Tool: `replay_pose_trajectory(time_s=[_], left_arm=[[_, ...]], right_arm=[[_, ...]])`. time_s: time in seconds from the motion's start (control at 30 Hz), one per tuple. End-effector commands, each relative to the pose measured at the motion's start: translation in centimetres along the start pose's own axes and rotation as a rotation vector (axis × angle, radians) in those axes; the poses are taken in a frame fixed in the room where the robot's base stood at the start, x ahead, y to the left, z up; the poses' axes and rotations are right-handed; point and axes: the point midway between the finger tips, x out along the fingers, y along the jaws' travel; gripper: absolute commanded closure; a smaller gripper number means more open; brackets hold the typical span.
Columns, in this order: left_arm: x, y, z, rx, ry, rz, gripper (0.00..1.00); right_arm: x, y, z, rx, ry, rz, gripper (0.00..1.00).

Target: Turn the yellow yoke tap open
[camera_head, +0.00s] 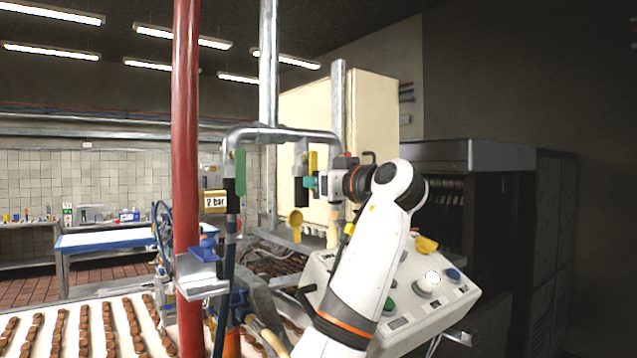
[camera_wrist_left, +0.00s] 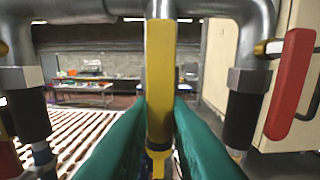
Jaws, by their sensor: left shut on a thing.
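In the left wrist view the yellow handle (camera_wrist_left: 160,75) fills the middle, running vertically. My left gripper (camera_head: 310,183) reaches it from the right. Its teal fingers (camera_wrist_left: 160,130) lie on both sides of the handle's lower part and are shut on it. The fingers hide part of the handle's lower sides. My right gripper is in neither view.
A red handle (camera_wrist_left: 290,85) shows in the wrist view. A red post (camera_head: 186,150) stands left. A control panel (camera_head: 425,290) lies below my arm.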

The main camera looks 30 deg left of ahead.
Motion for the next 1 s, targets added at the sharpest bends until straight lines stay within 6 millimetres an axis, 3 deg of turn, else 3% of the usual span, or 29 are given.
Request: replay_pose_trajectory(time_s=[0.07, 0.1, 0.23, 0.5, 0.63, 1.0], left_arm=[[0.1, -0.1, -0.2, 0.001, 0.006, 0.0, 1.0], [0.1, 0.0, -0.2, 0.001, 0.006, 0.0, 0.8], [0.0, 0.0, -0.2, 0.001, 0.004, 0.0, 0.62], [-0.1, 0.0, -0.1, 0.001, 0.001, 0.0, 0.62], [-1.1, 0.0, -0.2, 0.0, 0.0, -0.001, 0.62], [-8.6, -0.1, -0.5, 0.001, 0.0, -0.004, 0.62]], right_arm=[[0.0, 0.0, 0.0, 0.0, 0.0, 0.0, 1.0], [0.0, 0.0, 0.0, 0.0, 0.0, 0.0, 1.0], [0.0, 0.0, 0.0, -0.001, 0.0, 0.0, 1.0], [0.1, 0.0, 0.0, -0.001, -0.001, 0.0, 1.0], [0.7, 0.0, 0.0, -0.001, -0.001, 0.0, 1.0], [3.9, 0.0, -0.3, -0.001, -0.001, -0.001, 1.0]])
